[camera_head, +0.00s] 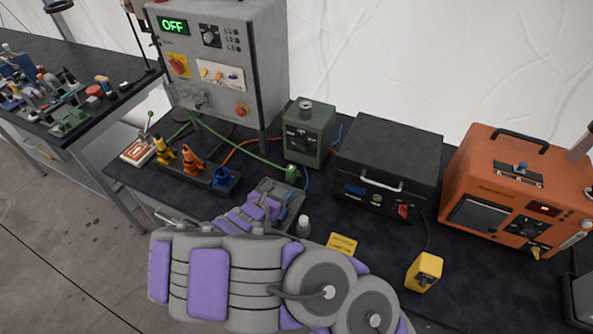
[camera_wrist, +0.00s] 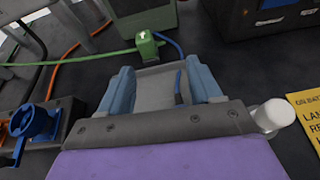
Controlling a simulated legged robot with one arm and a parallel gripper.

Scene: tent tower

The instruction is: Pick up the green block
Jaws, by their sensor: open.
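The green block (camera_head: 292,173) sits on the dark bench top at the end of a green cable, in front of a green-grey box. In the wrist view the green block (camera_wrist: 147,47) has a pale mark on its top and stands just beyond my fingertips, slightly left of centre. My gripper (camera_head: 276,203) reaches over the bench toward it. In the wrist view my gripper (camera_wrist: 162,80) has its two blue fingers spread apart with no block between them. The block appears apart from both fingers.
The green-grey box (camera_head: 308,135) stands close behind the block. A holder (camera_head: 222,182) with yellow, orange and blue connectors lies to the left. A small white-capped bottle (camera_head: 304,226) and a yellow card (camera_head: 342,243) are on the right. A black case (camera_head: 388,158) stands farther right.

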